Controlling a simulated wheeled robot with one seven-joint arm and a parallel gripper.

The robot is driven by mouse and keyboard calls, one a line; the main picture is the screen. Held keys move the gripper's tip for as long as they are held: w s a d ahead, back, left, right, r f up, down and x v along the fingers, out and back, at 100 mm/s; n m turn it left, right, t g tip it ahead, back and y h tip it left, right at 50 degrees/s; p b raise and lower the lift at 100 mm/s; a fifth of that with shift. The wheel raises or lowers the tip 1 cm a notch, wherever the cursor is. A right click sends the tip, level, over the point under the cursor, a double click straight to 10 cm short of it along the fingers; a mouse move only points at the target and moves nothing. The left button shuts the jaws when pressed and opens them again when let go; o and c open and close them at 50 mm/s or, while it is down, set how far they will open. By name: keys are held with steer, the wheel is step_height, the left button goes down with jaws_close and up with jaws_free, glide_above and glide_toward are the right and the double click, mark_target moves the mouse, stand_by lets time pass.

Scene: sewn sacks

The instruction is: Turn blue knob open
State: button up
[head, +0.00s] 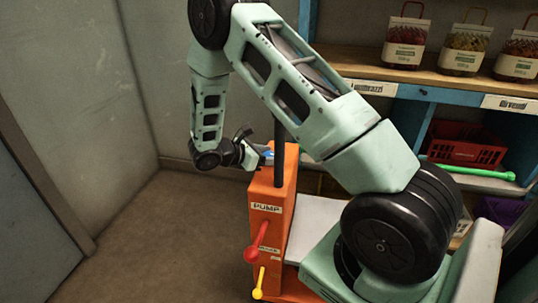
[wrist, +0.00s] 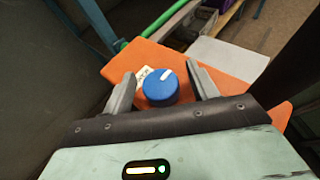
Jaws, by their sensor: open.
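The blue knob (wrist: 160,88) is round with a white pointer mark and sits on an orange panel (wrist: 150,57) in the wrist view. My gripper (wrist: 160,80) is open, with one grey finger on each side of the knob. A gap shows between the knob and each finger; how far the fingertips reach along its depth I cannot tell. In the head view a small blue part of the knob (head: 268,154) shows at the top of the orange pump cabinet (head: 265,190), beside my gripper (head: 254,155). The rest of it is hidden by the gripper.
A red-handled lever (head: 257,243) and a yellow-handled lever (head: 259,283) stick out from the cabinet's front. The floor (head: 170,235) at left is clear.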

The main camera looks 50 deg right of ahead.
steer(key=shift+d, duration=0.1)
steer(key=c, duration=1)
steer(key=shift+m+g+p, duration=0.4)
steer(key=shift+m+g, duration=0.2)
steer(key=shift+g, duration=0.1)
steer(key=o, duration=1)
steer(key=v, duration=1.7)
steer(key=shift+w+r, duration=0.2)
steer(key=shift+r, duration=0.15)
